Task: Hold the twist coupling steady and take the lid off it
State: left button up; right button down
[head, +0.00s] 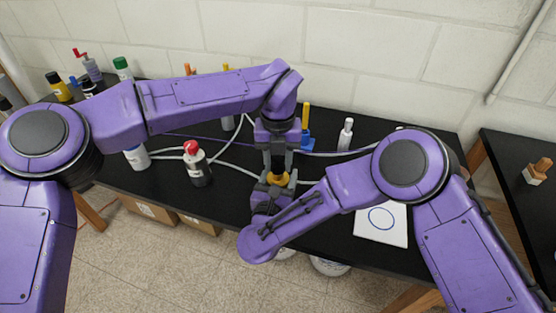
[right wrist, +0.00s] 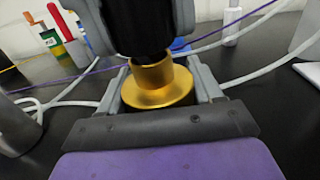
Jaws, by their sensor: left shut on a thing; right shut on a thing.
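The twist coupling (head: 279,180) shows as a small gold piece near the middle of the bench. In the right wrist view, the gold coupling (right wrist: 157,93) has a wide round flange with a narrower neck above it. A black cylindrical part (right wrist: 143,30), seemingly the lid, sits over the neck with no clear gap. My left gripper (head: 278,169) points down from above, its grey fingers shut on this black part. My right gripper (head: 268,192) reaches in from the front, shut on the gold coupling with a finger at each side. The coupling's underside is hidden.
A red-capped bottle (head: 197,164) stands left of the grippers, and a white bottle (head: 345,135) stands right behind them. A blue-based yellow tool (head: 305,130) is close behind. Pale cables (head: 232,168) cross the bench. A white sheet with a blue ring (head: 381,222) lies at right.

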pick_arm(q)
notch_tip(320, 180, up, 4)
pick_arm(e)
jog(key=shift+c, duration=0.5)
grip_release()
pick_arm(q)
notch_tip(320, 180, down, 3)
jog(key=b, duration=0.2)
jog(key=shift+r+b, duration=0.1)
jog(key=shift+b, duration=0.25)
pick_arm(e)
jog(key=v, duration=1.2)
jog(key=shift+s, duration=0.1)
